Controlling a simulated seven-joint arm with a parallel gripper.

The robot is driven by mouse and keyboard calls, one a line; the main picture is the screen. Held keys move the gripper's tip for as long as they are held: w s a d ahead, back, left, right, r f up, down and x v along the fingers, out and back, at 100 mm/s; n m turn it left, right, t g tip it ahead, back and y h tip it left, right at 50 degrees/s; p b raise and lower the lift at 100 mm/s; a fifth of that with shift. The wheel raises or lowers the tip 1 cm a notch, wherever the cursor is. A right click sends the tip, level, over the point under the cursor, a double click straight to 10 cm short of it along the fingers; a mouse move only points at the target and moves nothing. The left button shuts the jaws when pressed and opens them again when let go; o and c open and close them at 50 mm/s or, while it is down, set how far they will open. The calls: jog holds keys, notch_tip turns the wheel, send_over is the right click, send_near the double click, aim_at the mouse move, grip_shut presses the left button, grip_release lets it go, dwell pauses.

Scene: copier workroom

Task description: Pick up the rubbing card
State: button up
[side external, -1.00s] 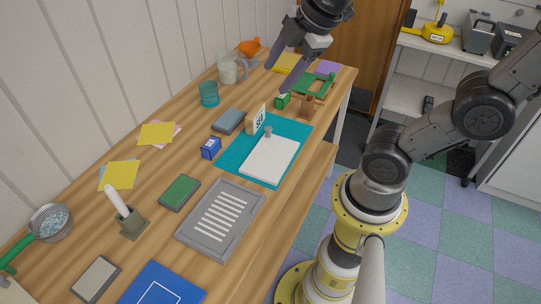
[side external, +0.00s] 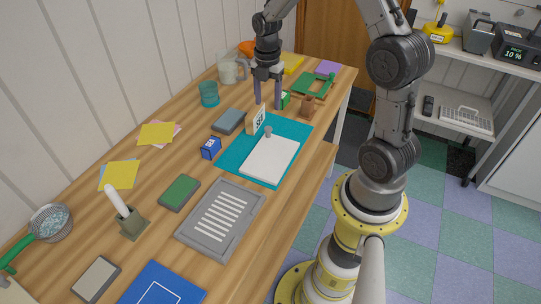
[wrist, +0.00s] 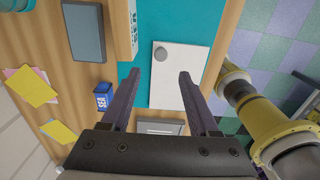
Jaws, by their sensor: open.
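No object is plainly labelled as the rubbing card, so I cannot tell which one it is. An upright cream card with dark lettering (side external: 257,119) stands at the left edge of the teal mat (side external: 298,126); it also shows at the top of the wrist view (wrist: 125,30). A white slab (side external: 268,160) lies on the mat with a grey knob (side external: 268,131) at its far end; the slab also shows in the wrist view (wrist: 168,92). My gripper (side external: 268,103) is open, empty and pointing down above the table, beyond the card. In the wrist view its fingers (wrist: 158,75) are spread apart.
A small blue box (side external: 211,148) and a blue-grey block (side external: 229,121) sit left of the mat. A green box (side external: 284,100) and a brown block (side external: 307,106) stand near my gripper. A grey slotted tray (side external: 221,218) lies nearer. A wall runs along the left.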

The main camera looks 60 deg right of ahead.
aim_at(268, 128)
notch_tip(268, 128, down, 12)
jog(key=shift+s+r, duration=0.1)
jog(key=shift+r, duration=0.15)
dwell(0.3)
jog(key=shift+c, duration=0.2)
grip_shut()
